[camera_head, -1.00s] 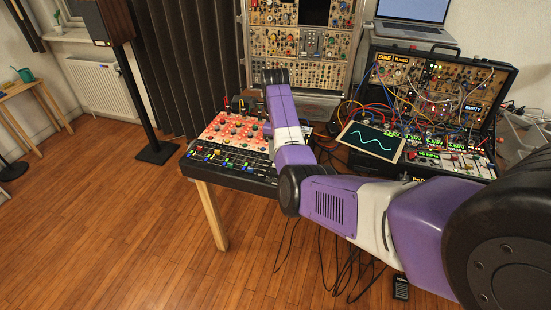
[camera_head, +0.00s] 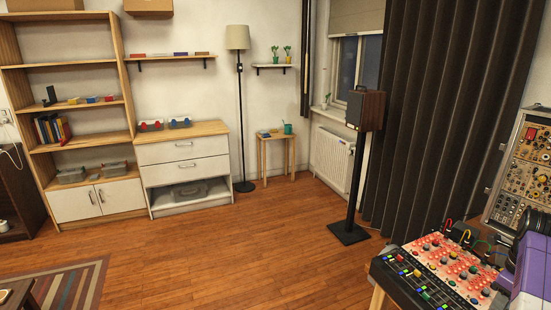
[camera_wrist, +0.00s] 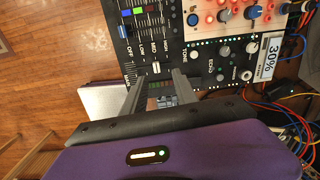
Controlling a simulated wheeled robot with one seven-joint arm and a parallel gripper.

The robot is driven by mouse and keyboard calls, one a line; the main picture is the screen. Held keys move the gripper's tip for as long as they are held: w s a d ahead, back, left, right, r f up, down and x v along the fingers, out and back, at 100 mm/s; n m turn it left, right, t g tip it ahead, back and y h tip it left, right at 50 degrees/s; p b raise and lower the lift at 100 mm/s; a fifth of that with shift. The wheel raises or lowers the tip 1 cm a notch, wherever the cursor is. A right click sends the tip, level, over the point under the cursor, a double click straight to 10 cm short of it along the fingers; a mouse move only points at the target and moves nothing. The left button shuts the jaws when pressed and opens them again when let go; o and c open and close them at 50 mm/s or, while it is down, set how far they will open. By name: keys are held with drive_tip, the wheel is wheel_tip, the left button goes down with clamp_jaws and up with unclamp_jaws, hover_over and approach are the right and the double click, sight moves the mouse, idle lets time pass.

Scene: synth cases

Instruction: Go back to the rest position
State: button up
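My gripper (camera_wrist: 160,78) shows in the wrist view with its two grey fingers apart and nothing between them. The fingers point at a black mixer panel (camera_wrist: 150,50) with faders, knobs and printed labels. I cannot tell how far above the panel they are. In the head view the mixer with its red knob panel (camera_head: 443,262) stands on a table at the lower right. Part of my purple arm shows at the right edge there. My gripper is out of the head view.
Open wooden floor (camera_head: 240,255) fills the middle. A speaker on a black stand (camera_head: 350,190) stands left of the mixer table. Shelves (camera_head: 72,110), a drawer cabinet (camera_head: 183,165) and a small side table (camera_head: 276,140) line the back wall. A striped rug (camera_head: 68,285) lies front left.

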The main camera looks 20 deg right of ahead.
drive_tip(key=w+d+r+n+t+h, duration=0.35)
drive_tip(key=w+d+n+h, duration=0.2)
drive_tip(key=d, duration=0.25)
drive_tip(key=s+a+n+t+h, duration=0.3)
drive_tip(key=a+n+t, duration=0.8)
drive_tip(key=a+n, duration=1.35)
drive_tip(key=s+a+r+n+y, duration=0.1)
drive_tip(key=s+a+y, duration=0.3)
drive_tip(key=s+a, duration=0.9)
drive_tip(key=s+a+r+n+y, duration=0.2)
drive_tip(key=s+a+n+y, duration=0.1)
drive_tip(key=s+a, duration=1)
drive_tip(key=a+y, duration=0.1)
drive_tip(key=a, duration=0.4)
drive_tip(key=shift+a+y, duration=0.35)
drive_tip(key=shift+s, duration=0.1)
